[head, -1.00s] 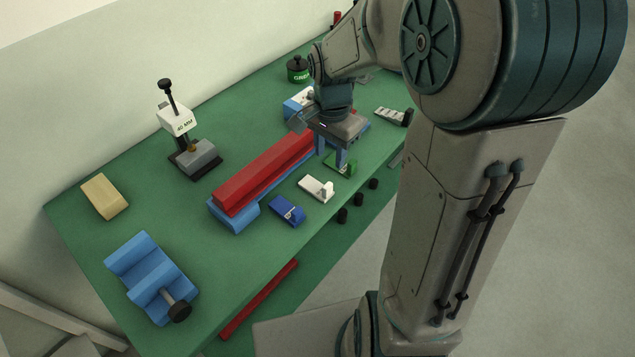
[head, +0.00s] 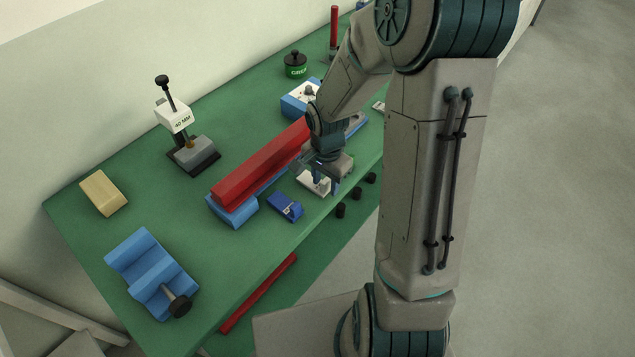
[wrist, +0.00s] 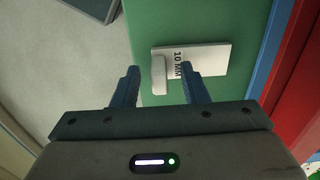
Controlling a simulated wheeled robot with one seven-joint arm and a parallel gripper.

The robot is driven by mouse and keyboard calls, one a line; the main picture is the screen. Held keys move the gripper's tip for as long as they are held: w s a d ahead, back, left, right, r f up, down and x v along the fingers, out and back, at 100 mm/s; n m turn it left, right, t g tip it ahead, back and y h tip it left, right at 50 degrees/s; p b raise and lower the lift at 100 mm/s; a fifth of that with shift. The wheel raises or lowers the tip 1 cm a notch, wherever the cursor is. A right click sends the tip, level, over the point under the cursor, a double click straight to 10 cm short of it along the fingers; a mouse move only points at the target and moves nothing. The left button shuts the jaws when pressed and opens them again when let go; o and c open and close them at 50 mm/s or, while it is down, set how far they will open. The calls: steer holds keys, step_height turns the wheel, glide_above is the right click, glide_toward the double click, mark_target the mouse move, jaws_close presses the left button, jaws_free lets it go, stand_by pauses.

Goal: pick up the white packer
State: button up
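The white packer lies on the green bench top beside the long red bar; part of it (head: 308,183) shows in the head view below my gripper (head: 326,184). In the wrist view the white packer (wrist: 207,59) is a flat plate marked "10 MM" with a raised rounded lip at one end. My gripper (wrist: 160,71) is open, its two blue fingers apart. The lip shows between the fingertips in the wrist view, with a gap to the left finger. I cannot tell whether the fingers reach down to the packer's height. Nothing is held.
A blue packer (head: 286,207) lies close by. The red bar (head: 262,162) rests on blue supports behind. Black knobs (head: 341,210) stick out along the bench's front edge. A 40 MM gauge stand (head: 190,152), a tan block (head: 103,193) and a blue V-block (head: 150,274) stand to the left.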

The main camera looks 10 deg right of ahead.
jaws_close()
steer(key=shift+r, duration=0.1)
